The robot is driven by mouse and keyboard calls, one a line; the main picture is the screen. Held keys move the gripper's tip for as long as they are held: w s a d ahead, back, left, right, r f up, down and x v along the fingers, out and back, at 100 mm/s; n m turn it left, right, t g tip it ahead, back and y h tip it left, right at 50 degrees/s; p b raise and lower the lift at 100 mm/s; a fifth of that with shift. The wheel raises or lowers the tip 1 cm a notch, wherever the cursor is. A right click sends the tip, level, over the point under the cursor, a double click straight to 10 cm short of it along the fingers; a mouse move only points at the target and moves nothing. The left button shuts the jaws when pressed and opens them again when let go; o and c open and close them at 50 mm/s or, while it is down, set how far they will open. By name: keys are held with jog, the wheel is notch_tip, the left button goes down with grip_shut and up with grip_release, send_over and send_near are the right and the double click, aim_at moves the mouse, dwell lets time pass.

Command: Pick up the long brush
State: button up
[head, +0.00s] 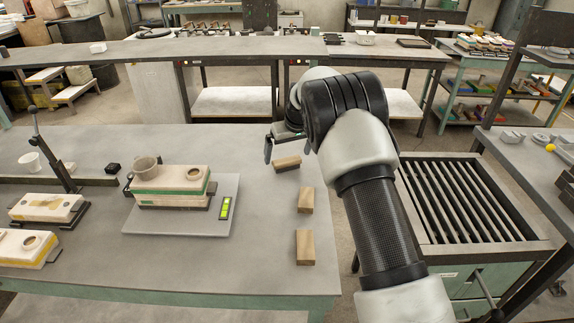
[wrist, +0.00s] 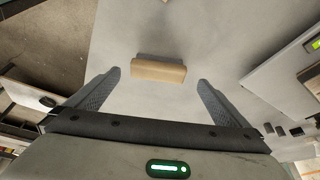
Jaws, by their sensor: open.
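Three wooden block-like pieces lie along the right side of the grey table: a far one (head: 287,162) with a dark underside, a middle one (head: 305,200) and a near one (head: 305,246). I cannot tell which is the long brush; bristles are not clear on any. My gripper (wrist: 158,79) is open over the far end of this row, partly hidden by my arm in the head view. In the wrist view a wooden piece (wrist: 158,70) lies crosswise just beyond and between the fingertips, apart from both fingers.
More molds (head: 45,207) stand at the left. A slatted grate (head: 460,200) lies beyond the table's right edge.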

aim_at(287, 159)
jog(key=x, duration=0.5)
jog(key=shift+w+d, duration=0.15)
jog(key=c, duration=1.3)
jog(key=shift+o, duration=0.2)
notch_tip(287, 159, up, 10)
jog(key=shift+r+p, duration=0.1)
jog(key=shift+p, duration=0.2)
